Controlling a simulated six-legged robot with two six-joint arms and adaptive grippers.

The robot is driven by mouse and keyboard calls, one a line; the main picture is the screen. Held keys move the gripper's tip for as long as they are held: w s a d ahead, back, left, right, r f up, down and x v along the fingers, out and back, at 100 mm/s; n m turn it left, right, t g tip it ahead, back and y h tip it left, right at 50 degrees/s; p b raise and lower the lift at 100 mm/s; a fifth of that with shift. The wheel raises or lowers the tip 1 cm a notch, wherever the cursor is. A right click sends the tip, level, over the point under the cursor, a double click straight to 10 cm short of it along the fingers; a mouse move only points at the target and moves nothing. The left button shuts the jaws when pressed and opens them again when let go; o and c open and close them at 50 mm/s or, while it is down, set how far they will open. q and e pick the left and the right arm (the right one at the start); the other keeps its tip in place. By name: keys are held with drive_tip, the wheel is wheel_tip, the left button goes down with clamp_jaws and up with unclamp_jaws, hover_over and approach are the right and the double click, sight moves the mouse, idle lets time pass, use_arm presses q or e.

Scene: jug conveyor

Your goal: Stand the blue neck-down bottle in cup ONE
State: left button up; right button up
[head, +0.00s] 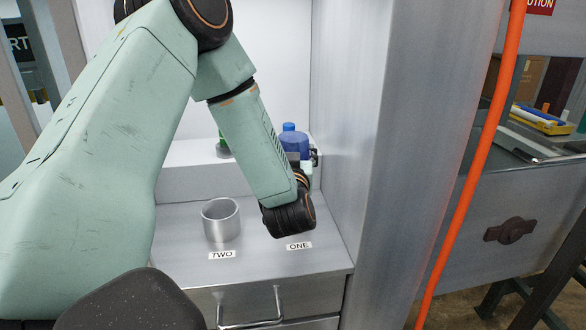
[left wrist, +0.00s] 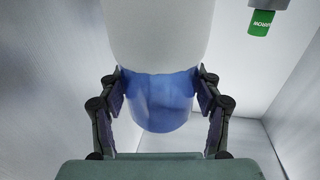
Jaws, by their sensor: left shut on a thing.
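The blue bottle (head: 293,141) shows behind my left forearm in the head view, with a narrower blue part on top. My left gripper (head: 309,160) is at it, mostly hidden by my wrist. In the left wrist view, the left gripper (left wrist: 160,100) is shut on the blue bottle (left wrist: 160,103), one finger on each side. A broad pale shape adjoins the blue part above; I cannot tell what it is. The ONE label (head: 299,246) lies on the counter. My wrist covers the spot behind it, so I cannot see cup ONE. My right gripper is not in view.
An open metal cup (head: 220,222) stands behind the TWO label (head: 222,254). A green thing (head: 223,146) shows partly behind my forearm on the raised ledge (head: 190,180). A metal wall (head: 350,130) closes the right side. A drawer handle (head: 250,318) is below.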

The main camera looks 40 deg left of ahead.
use_arm(q)
wheel_tip(320, 180, down, 3)
drive_tip(key=shift+w+b, duration=0.1)
drive_tip(key=shift+b, duration=0.2)
drive_tip(key=o, duration=0.8)
drive_tip(key=shift+w, duration=0.1)
drive_tip(key=o, duration=0.4)
drive_tip(key=shift+s+r, duration=0.15)
drive_tip(key=shift+s, duration=0.25)
drive_tip(key=shift+o, duration=0.2)
drive_tip(key=b+v, duration=0.1)
drive_tip(key=v, duration=1)
drive_tip(key=shift+s+d, duration=0.2)
drive_tip(key=shift+d, duration=0.2)
